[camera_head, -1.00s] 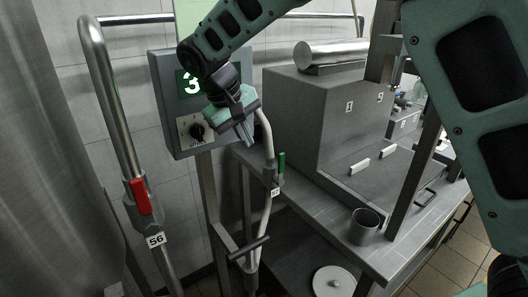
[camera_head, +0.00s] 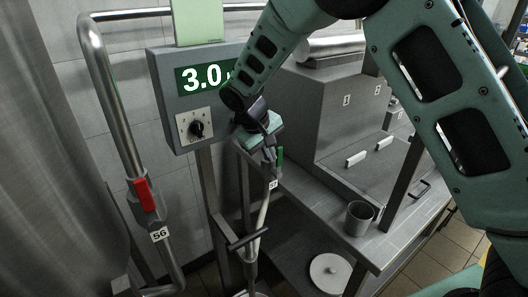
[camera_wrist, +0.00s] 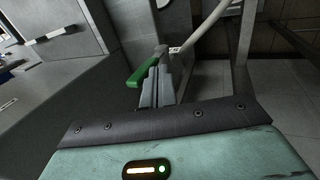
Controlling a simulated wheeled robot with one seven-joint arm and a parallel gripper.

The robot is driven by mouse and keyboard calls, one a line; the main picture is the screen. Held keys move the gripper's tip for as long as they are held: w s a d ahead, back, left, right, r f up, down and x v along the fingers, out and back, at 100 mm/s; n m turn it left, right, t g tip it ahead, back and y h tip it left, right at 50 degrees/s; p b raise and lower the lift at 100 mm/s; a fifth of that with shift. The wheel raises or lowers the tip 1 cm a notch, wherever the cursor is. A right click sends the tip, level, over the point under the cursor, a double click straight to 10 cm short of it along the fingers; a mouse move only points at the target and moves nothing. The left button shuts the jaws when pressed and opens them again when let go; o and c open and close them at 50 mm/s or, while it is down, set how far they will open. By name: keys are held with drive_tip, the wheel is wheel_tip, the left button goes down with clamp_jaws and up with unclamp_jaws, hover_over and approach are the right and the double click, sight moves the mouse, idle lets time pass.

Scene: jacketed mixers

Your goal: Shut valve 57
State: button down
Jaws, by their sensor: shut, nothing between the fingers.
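Valve 57 has a green handle (camera_head: 280,156) on a thin pale pipe, with a small tag reading 57 (camera_head: 273,184) just below. The handle lies roughly along the pipe in the head view. My gripper (camera_head: 269,154) is at the valve, just left of the handle and partly covering the pipe. In the wrist view the green handle (camera_wrist: 142,72) runs along the left side of my shut, empty gripper (camera_wrist: 157,76). I cannot tell whether the fingers touch the handle. The valve body is mostly hidden in the head view.
Valve 56 with a red handle (camera_head: 145,195) is on the thick pipe at left. A control box (camera_head: 197,130) with a knob and a display starting 3.0 stands behind. A grey bench (camera_head: 325,205) with a metal cup (camera_head: 359,218) is at right. A black T-handle (camera_head: 248,241) sits lower on the pipe.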

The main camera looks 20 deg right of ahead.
sight(279, 147)
drive_tip(key=shift+d, duration=0.15)
drive_tip(key=shift+w+d+r+y+p, duration=0.1)
drive_tip(key=shift+d+y+p, duration=0.1)
drive_tip(key=shift+y+p, duration=0.2)
drive_tip(key=shift+w+d+r, duration=0.1)
drive_tip(key=shift+d, duration=0.1)
drive_tip(key=shift+w+d+r+g+y+p, duration=0.15)
drive_tip(key=shift+d+g+y+p, duration=0.1)
drive_tip(key=shift+d+y+p, duration=0.25)
drive_tip(key=shift+w+d+r+g+y+p, duration=0.15)
drive_tip(key=shift+d+g+y+p, duration=0.1)
drive_tip(key=shift+d+y+p, duration=0.25)
drive_tip(key=w+d+f+g+y, duration=0.1)
drive_tip(key=w+d+f+y, duration=0.1)
drive_tip(key=d+f, duration=0.3)
drive_tip(key=shift+w+d+y, duration=0.35)
drive_tip(key=shift+d+y, duration=0.25)
drive_tip(key=shift+d, duration=1)
